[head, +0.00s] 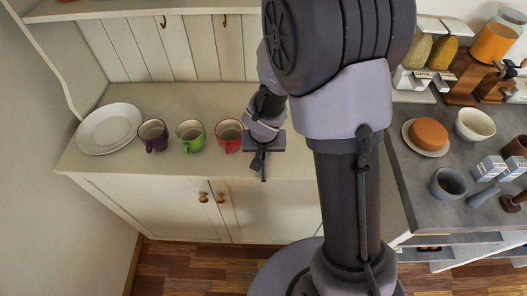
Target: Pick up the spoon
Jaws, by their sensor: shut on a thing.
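My gripper (260,163) hangs at the front edge of the cream counter (105,166), just right of the red mug (229,136). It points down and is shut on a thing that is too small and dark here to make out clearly. I cannot tell from this view whether it is the spoon. No spoon shows plainly elsewhere; my arm hides part of the cream counter and the space behind it.
A green mug (190,136), a dark purple mug (153,136) and white plates (109,128) stand left on the cream counter. The grey counter (413,178) at right holds a bowl (475,124), a grey cup (448,183), jars and wooden blocks. Cabinet doors (172,211) are below.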

